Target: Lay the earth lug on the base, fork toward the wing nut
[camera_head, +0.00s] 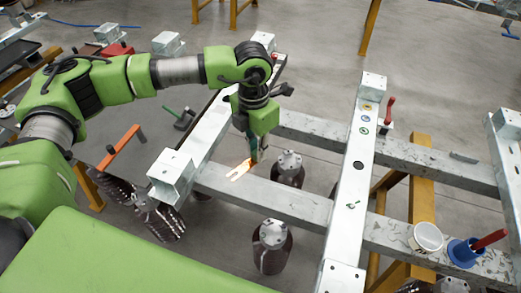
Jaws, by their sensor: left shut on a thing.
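The earth lug (241,170) is a flat copper-coloured piece with a forked end pointing to the lower left. My left gripper (257,156) is shut on its other end. The lug shows over the grey steel crossbeam (292,203) of the frame; I cannot tell whether it touches the beam. A small fitting (351,205) on the long rail (345,222) to the right may be the wing nut, but it is too small to be sure. Which part is the base is not clear. My right gripper is not in view.
Dark ribbed insulators with grey caps (289,160) (272,234) stand beside the crossbeam. A white cup (427,237) and a blue holder (465,252) with a red-handled tool sit on the beam at right. An orange-handled lever (122,146) stands at left.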

